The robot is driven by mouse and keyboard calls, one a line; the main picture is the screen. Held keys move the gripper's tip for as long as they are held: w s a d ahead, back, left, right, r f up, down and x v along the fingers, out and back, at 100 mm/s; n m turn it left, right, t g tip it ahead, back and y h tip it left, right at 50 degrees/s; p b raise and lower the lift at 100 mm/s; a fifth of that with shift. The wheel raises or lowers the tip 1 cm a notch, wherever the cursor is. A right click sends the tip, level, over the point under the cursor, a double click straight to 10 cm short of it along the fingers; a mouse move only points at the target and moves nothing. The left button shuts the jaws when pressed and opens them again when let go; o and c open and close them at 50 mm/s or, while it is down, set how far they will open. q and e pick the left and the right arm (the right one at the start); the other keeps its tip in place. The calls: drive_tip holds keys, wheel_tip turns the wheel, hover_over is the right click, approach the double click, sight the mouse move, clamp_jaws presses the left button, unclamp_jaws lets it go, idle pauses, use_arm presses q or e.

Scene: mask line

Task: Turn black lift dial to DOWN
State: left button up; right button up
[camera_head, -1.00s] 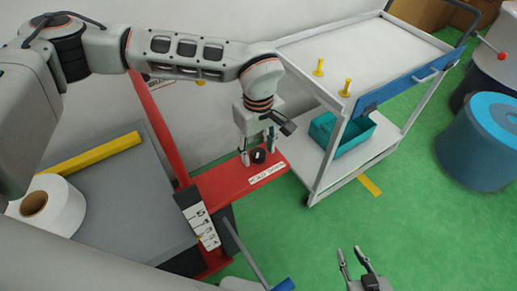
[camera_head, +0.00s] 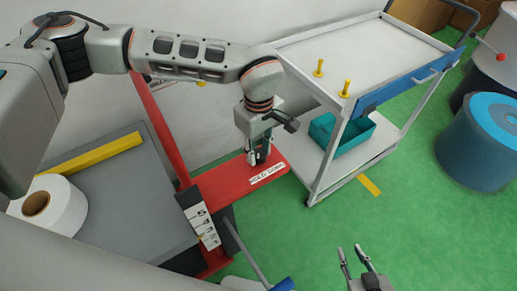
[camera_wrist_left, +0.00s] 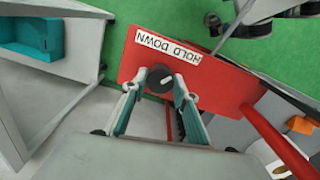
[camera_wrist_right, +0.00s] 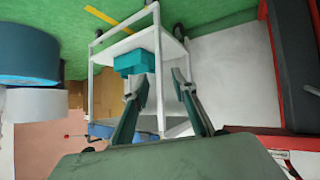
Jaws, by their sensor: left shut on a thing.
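The black lift dial (camera_wrist_left: 157,78) sits on a red panel (camera_wrist_left: 215,85) beside a white label reading HOLD DOWN (camera_wrist_left: 168,46). In the left wrist view it is between the fingers of my left gripper (camera_wrist_left: 157,84), which is shut on it. In the head view my left gripper (camera_head: 255,161) reaches down to the red panel (camera_head: 222,184) and hides the dial; the label (camera_head: 268,175) is just right of it. A pale mark shows on the dial, but I cannot tell which word it points to. My right gripper (camera_head: 351,254) is open and empty over green floor.
A white cart (camera_head: 330,180) with a teal bin (camera_head: 352,142) stands right of the red panel. A grey platform (camera_head: 120,200) with a white roll (camera_head: 68,212) and a yellow bar (camera_head: 90,168) is at left. A blue drum (camera_head: 475,150) stands far right.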

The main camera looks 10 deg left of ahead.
use_arm(q)
drive_tip(key=n+p, duration=0.1)
drive_tip(key=n, duration=0.2)
drive_tip(key=shift+r+n, duration=0.1)
drive_tip(key=shift+n, duration=0.2)
drive_tip(key=n, duration=0.2)
drive_tip(key=shift+n+p, duration=0.3)
drive_tip(key=shift+p, duration=0.05)
drive_tip(key=shift+n, duration=0.9)
drive_tip(key=n+p, duration=0.1)
drive_tip(key=n, duration=0.4)
drive_tip(key=shift+n, duration=1.6)
drive_tip(key=o, duration=1.1)
